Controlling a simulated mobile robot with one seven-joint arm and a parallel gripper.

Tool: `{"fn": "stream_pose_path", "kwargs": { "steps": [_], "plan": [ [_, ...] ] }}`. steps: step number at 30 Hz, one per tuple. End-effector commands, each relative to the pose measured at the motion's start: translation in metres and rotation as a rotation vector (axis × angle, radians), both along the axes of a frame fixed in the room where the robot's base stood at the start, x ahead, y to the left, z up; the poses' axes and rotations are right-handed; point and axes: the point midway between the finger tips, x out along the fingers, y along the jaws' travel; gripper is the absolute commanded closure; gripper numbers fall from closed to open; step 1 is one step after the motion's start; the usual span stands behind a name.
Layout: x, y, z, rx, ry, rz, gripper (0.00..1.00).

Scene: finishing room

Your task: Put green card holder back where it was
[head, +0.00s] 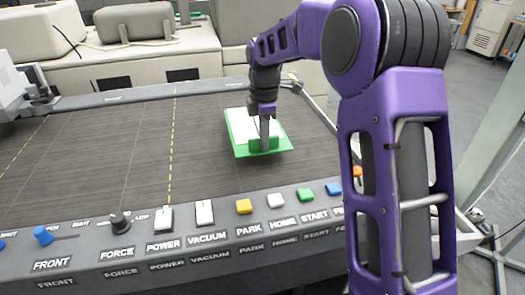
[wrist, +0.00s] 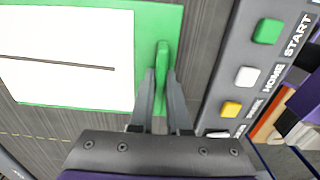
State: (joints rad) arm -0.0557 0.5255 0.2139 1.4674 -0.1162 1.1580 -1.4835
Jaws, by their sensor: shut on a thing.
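The green card holder (head: 239,152) is a flat green plate with a white card on it and a raised green tab along its near edge. It is over the right part of the dark machine bed; whether it touches the bed is unclear. My gripper (head: 264,140) points down at its near edge. In the wrist view, the holder's green plate (wrist: 158,22) and white card (wrist: 65,55) fill the upper left. My gripper (wrist: 160,88) is shut on the green tab there, one finger on each side. A thin dark line lies across the card.
The dark bed (head: 110,150) is largely clear, with yellow dashed lines. A control panel with a yellow button (head: 243,206), a white button (head: 275,200), a green button (head: 305,195) and switches runs along the near edge. A white machine head (head: 22,95) stands at the left.

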Motion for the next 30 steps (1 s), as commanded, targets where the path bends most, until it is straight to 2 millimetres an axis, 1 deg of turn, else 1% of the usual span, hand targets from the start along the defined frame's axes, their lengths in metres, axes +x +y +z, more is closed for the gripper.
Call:
{"fn": "stream_pose_path", "kwargs": {
  "steps": [3,6,8,10,17,21,22,26,30],
  "plan": [
    [0.0,0.0,-0.022,-0.001,0.003,0.0,1.0],
    [0.0,0.0,-0.037,-0.001,0.001,0.0,1.0],
    [0.0,0.0,-0.042,-0.001,0.001,0.0,1.0],
    [0.0,0.0,-0.045,0.0,0.0,0.0,1.0],
    [0.0,0.0,-0.045,0.0,-0.001,0.0,1.0],
    [0.0,0.0,-0.049,0.0,0.0,0.0,1.0],
    [0.0,0.0,-0.049,0.0,0.001,0.0,0.8],
    [0.0,0.0,-0.049,0.0,0.001,0.0,0.56],
    [0.0,0.0,-0.048,0.0,0.001,0.0,0.55]
  ]
}}
